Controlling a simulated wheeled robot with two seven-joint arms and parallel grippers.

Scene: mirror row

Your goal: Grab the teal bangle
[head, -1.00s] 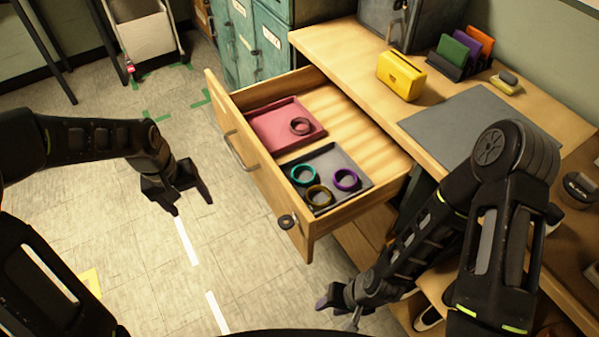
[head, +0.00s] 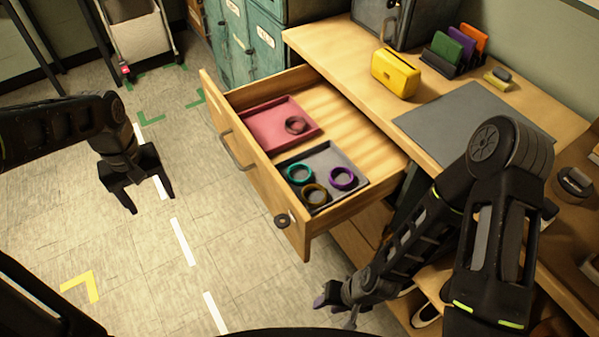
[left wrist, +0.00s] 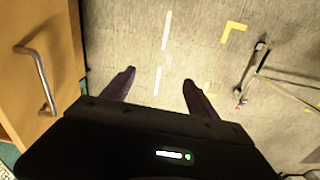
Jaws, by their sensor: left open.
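The teal bangle (head: 299,173) lies in a dark grey tray (head: 325,158) inside the open drawer (head: 262,185). A brown-gold bangle (head: 314,194) and a purple bangle (head: 342,178) share that tray. My left gripper (head: 152,203) is open and empty, out over the floor to the left of the drawer front. In the left wrist view the open fingers (left wrist: 158,80) show with floor between them. My right gripper (head: 335,307) is low, by the desk's lower shelf; its jaw opening is unclear.
The drawer front has a handle (head: 236,153), also in the left wrist view (left wrist: 38,78). The desktop holds a yellow box (head: 396,72) and grey mat (head: 450,130). Floor left of the drawer is clear.

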